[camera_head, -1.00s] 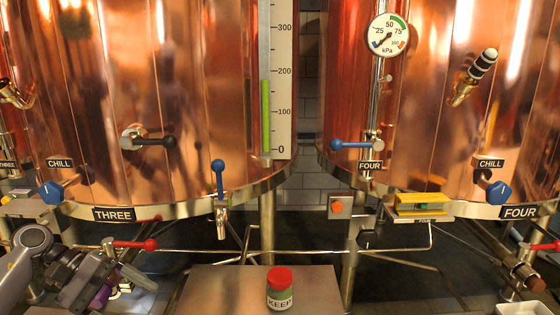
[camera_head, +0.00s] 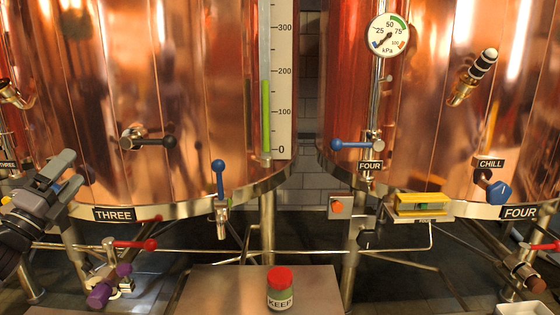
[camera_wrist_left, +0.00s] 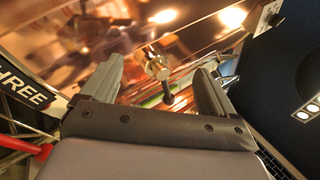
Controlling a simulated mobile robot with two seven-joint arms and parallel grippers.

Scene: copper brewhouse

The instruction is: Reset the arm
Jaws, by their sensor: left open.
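My left gripper (camera_head: 68,173) is at the left of the head view, in front of copper tank THREE (camera_head: 190,100). Its two fingers are apart with nothing between them. In the left wrist view the fingers of the left gripper (camera_wrist_left: 155,85) stand open, with a black-handled valve (camera_wrist_left: 158,70) of the tank beyond them. In the head view this black-handled valve (camera_head: 148,140) is to the right of the gripper. The arm hides the blue CHILL knob of tank THREE. My right gripper is not in view.
A red-lidded jar marked KEEP (camera_head: 280,288) stands on a metal table (camera_head: 225,290). A red-handled valve (camera_head: 135,244) with a purple end (camera_head: 100,295) is below the gripper. A blue-handled tap (camera_head: 219,185) projects from tank THREE. Tank FOUR (camera_head: 440,110) stands at right.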

